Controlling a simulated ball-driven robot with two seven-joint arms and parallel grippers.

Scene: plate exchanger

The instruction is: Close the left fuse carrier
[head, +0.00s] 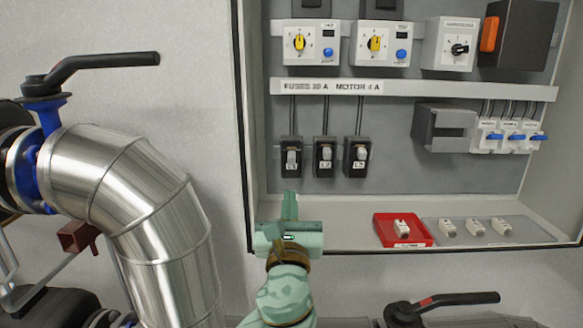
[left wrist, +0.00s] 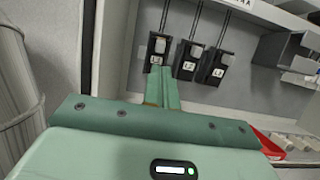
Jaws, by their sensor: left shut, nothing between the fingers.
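The left fuse carrier (head: 291,157), labelled L1, is the leftmost of three black carriers on the grey back panel of the cabinet. It shows a pale part in its front; I cannot tell how far it is open. It also shows in the left wrist view (left wrist: 158,47). My left gripper (head: 289,197) is shut and empty, its fingers pointing up just below this carrier. In the left wrist view the fingertips (left wrist: 160,71) lie just under the L1 label, and I cannot tell whether they touch it. My right gripper is not in view.
Carriers L2 (head: 325,157) and L3 (head: 358,157) stand close to the right. A red tray (head: 385,233) with a fuse and several loose fuses (head: 475,228) lie on the cabinet floor. The cabinet's left wall (head: 247,120) is near; a steel pipe (head: 150,215) stands outside.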

